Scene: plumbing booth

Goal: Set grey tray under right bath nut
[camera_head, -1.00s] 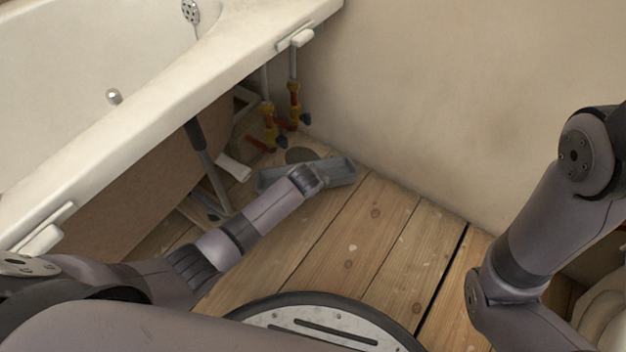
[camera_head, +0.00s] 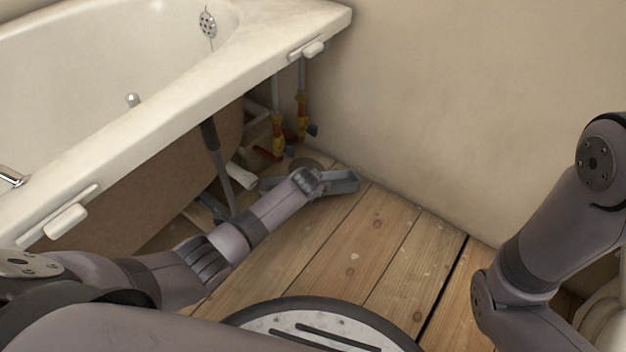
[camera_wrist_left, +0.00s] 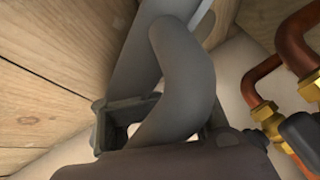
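The grey tray (camera_head: 343,184) lies low at the floorboards, below and in front of the pipes at the bath's far end. My left gripper (camera_head: 308,182) is at the tray, partly covering it. The right pipe's brass nut fittings (camera_head: 302,108) stand behind the tray, next to the left pipe's fittings (camera_head: 278,128). Brass nuts on copper pipes (camera_wrist_left: 309,86) show at the right of the wrist view. My right gripper is out of view.
The white bath (camera_head: 230,75) overhangs the pipes on the left. A dark bath leg (camera_head: 217,155) and a white pipe piece (camera_head: 241,176) are left of the tray. The wall (camera_head: 450,110) closes the right side. The floorboards (camera_head: 370,245) in front are clear.

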